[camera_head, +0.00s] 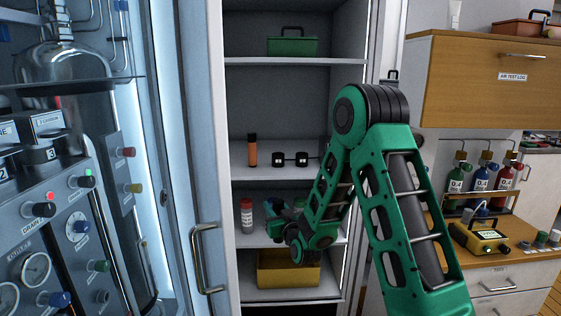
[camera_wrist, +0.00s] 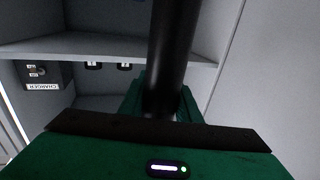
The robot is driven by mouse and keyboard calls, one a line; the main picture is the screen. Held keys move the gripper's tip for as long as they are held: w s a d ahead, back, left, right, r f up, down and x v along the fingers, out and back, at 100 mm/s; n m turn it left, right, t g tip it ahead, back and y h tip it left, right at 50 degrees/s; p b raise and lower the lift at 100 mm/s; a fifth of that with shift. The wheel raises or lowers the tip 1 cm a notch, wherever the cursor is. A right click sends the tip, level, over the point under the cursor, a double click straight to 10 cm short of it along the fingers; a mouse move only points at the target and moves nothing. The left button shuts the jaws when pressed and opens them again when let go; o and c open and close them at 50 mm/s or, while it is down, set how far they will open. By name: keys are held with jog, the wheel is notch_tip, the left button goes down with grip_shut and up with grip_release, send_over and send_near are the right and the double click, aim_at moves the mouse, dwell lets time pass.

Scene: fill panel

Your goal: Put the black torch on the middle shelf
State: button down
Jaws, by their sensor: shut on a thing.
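The black torch (camera_wrist: 168,50) is a dark cylinder in the wrist view. My gripper (camera_wrist: 162,108) is shut on its lower part, and it runs up out of the picture. In the head view my gripper (camera_head: 284,218) is in front of the cabinet at the lower shelf; the torch cannot be made out there. The middle shelf (camera_head: 262,174) is a pale board above my gripper. It holds an orange cylinder with a black top (camera_head: 252,152) at the left and a black object with two round ends (camera_head: 290,159) near the centre.
A red-and-white bottle (camera_head: 246,216) stands on the lower shelf, left of my gripper. A yellow bin (camera_head: 288,270) is below, and a green toolbox (camera_head: 292,46) above. The open door's handle (camera_head: 205,260) is at the left.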

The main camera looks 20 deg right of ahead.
jog(key=shift+w+a, duration=0.15)
jog(key=shift+w, duration=0.25)
